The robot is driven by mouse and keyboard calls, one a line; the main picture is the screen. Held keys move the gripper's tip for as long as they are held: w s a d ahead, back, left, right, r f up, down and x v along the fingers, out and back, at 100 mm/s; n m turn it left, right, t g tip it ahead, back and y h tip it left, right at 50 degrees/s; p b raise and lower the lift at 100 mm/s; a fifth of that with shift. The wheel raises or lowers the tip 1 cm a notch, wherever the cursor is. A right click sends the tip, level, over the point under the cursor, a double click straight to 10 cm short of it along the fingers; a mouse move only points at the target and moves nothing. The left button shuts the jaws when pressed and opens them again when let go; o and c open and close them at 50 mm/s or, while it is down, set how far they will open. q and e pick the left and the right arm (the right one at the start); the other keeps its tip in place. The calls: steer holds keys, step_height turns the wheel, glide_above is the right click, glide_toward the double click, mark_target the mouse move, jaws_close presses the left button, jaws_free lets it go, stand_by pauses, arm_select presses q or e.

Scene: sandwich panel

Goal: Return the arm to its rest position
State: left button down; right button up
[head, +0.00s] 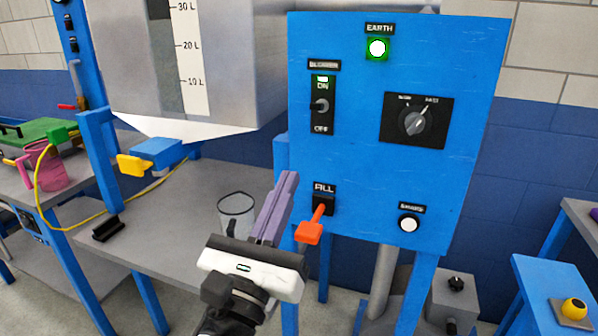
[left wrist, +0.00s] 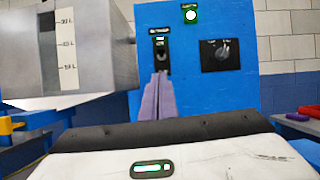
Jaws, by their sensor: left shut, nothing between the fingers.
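My left gripper (head: 289,176) is shut and empty, in front of the lower left part of the blue control panel (head: 350,170). Its mauve fingers point up, just left of the FILL lever (head: 309,232), whose orange handle hangs down and to the left. I cannot tell whether they touch. In the left wrist view the closed fingers (left wrist: 160,82) appear below the toggle switch (left wrist: 161,50). The toggle's ON end is lit green. The EARTH lamp (head: 377,48) is lit green. The dark selector knob (head: 414,122) points up and right. My right gripper is not in view.
A metal tank (head: 240,70) with a litre scale hangs at upper left. Below it, a grey table (head: 170,215) holds a clear beaker (head: 236,208). A blue-and-yellow valve (head: 150,157) sticks out at left. A white button (head: 409,224) sits low on the panel.

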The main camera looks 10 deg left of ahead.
arm_select(q)
steer(key=s+a+f+n+g+y, duration=0.15)
steer(key=f+n+g, duration=0.25)
steer(key=f+n, duration=0.65)
steer(key=s+a+f+n+g, duration=0.1)
steer(key=a+f+n+g, duration=0.35)
steer(key=f, duration=1.15)
steer(key=s+a+f+n+g, duration=0.1)
steer(key=s+f+n+g, duration=0.4)
steer(key=s+f+n, duration=1.4)
step_height(320, 180, down, 2)
steer(key=shift+s+a+f+n, duration=0.1)
steer(key=shift+s+a+n, duration=0.2)
steer(key=shift+n, duration=0.5)
